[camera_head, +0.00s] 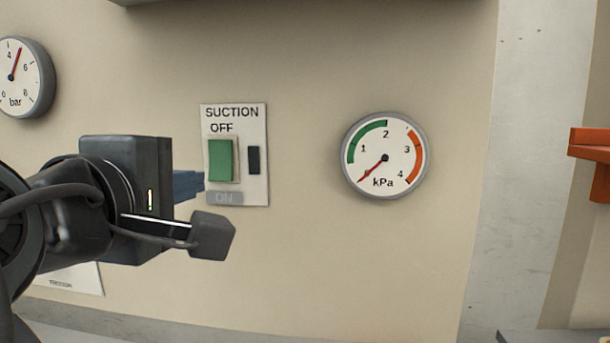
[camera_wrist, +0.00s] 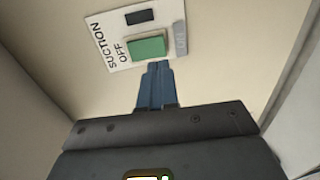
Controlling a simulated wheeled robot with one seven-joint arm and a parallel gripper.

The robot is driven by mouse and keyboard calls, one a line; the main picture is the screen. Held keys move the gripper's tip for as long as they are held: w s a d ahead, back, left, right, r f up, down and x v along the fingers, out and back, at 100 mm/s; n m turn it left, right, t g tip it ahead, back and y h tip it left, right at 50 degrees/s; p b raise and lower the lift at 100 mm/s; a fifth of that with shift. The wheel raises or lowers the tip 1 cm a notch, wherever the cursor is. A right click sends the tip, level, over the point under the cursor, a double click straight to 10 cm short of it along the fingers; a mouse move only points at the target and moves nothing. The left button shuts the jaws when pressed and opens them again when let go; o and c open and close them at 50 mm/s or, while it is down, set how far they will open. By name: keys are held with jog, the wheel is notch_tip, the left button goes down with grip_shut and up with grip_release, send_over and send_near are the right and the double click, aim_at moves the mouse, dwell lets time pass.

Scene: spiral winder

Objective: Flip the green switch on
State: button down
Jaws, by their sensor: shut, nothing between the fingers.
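The green switch (camera_head: 222,160) is a rocker on a white plate labelled SUCTION, on the beige wall. OFF is printed above it and a grey ON label (camera_head: 225,197) sits below it. My gripper (camera_head: 203,183) is shut and empty, with its blue fingertips in front of the plate's lower left, just below and left of the switch. In the wrist view the green switch (camera_wrist: 148,48) is just beyond the tips of my shut blue fingers (camera_wrist: 157,66). I cannot tell whether the fingertips touch it.
A small dark window (camera_head: 254,160) is beside the switch on the plate. A kPa gauge (camera_head: 385,156) is mounted to the right, its needle at the low end. A bar gauge (camera_head: 24,77) is at the upper left. An orange bracket (camera_head: 590,145) sticks out at the far right.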

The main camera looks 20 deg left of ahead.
aim_at(219, 175)
jog(key=x, duration=0.6)
jog(key=shift+p, duration=0.4)
jog(key=shift+w+t+b, duration=0.2)
jog(key=shift+t+b, duration=0.1)
jog(key=shift+s, duration=0.1)
